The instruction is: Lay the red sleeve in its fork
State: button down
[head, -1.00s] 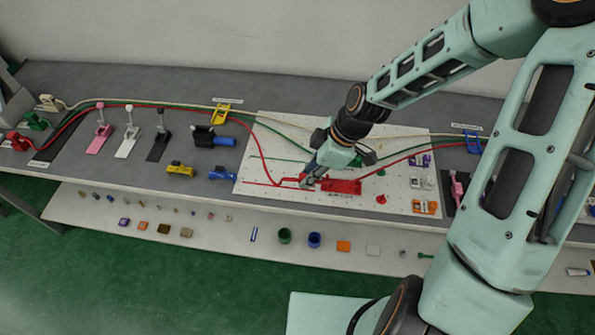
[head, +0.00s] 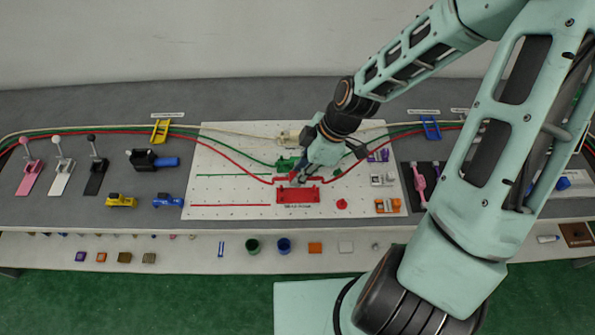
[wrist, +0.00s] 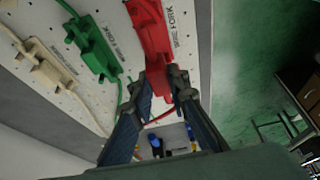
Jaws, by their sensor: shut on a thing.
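The red fork (head: 298,196) is fixed on the white pegboard, and it shows at the top of the wrist view (wrist: 150,28) beside its printed label. My gripper (head: 296,178) is at the fork's back edge in the head view, pointing down. In the wrist view my gripper (wrist: 166,82) is shut on the red sleeve (wrist: 157,79), which is mostly hidden between the fingertips. The red cable (head: 245,166) runs to the gripper from the left and leaves to the right. I cannot tell whether the sleeve touches the fork.
A green fork (head: 287,163) and a cream one (head: 289,138), with their cables, stand behind the red fork. A red round piece (head: 342,204) lies to its right. Orange and grey blocks (head: 386,205) are farther right.

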aim_at(293, 195)
jog(key=shift+f+b, duration=1.05)
jog(key=shift+f, duration=0.5)
jog(key=shift+f, duration=0.2)
jog(key=shift+f+b, duration=0.3)
jog(key=shift+f, duration=0.1)
jog(key=shift+f, duration=0.35)
dwell(0.3)
jog(key=shift+f+b, duration=0.5)
jog(key=shift+b, duration=0.1)
jog(key=shift+f, duration=0.1)
jog(key=shift+f+b, duration=0.4)
jog(key=shift+f, duration=0.1)
